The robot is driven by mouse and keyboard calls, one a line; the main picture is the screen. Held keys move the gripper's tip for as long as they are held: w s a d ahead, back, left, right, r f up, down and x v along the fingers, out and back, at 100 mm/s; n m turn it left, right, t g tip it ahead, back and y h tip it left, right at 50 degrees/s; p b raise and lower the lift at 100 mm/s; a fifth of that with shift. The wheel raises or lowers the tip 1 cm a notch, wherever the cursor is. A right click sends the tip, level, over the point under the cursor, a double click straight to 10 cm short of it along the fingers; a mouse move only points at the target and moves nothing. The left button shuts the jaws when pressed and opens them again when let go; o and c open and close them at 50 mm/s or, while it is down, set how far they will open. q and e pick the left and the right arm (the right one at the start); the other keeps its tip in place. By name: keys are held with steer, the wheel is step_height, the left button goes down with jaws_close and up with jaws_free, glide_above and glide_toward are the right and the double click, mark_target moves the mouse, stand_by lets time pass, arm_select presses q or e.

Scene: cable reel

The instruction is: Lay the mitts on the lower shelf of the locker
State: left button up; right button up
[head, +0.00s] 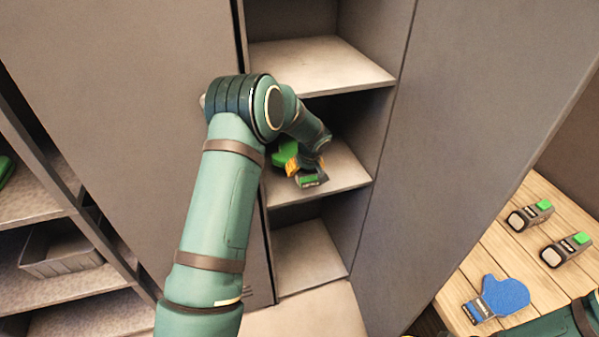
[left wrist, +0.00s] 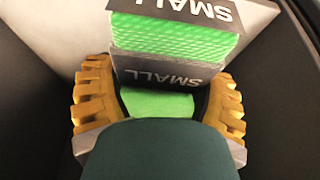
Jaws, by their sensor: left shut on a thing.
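My left gripper (head: 299,168) is inside the open locker, at the middle visible shelf (head: 345,165). It is shut on a green mitt (head: 285,152). In the left wrist view the yellow fingers (left wrist: 158,100) flank the grey cuff marked SMALL (left wrist: 165,75). A second green piece with a dark SMALL band (left wrist: 175,35) shows just beyond; I cannot tell whether it is another mitt. A blue mitt (head: 507,296) with a grey cuff lies on the wooden bench at the right. My right gripper is not clearly visible.
The locker's upper shelf (head: 325,68) is bare, as is the visible part of its bottom compartment (head: 310,255). A grey bin (head: 62,250) sits on shelving at left.

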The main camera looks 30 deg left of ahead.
arm_select(q)
steer(key=w+a, duration=0.1)
steer(key=a, duration=0.1)
steer(key=w+a, duration=0.2)
steer(key=shift+w+a+f, duration=0.1)
steer(key=shift+w, duration=0.1)
steer(key=shift+s+d+f, duration=0.15)
steer(key=shift+d+f, duration=0.05)
steer(key=shift+f, duration=0.65)
step_height(320, 180, down, 5)
steer(key=shift+a+r+b, duration=0.1)
steer(key=shift+b, duration=0.2)
steer(key=shift+w, duration=0.2)
steer(key=shift+f, duration=0.3)
steer(key=o, duration=1.2)
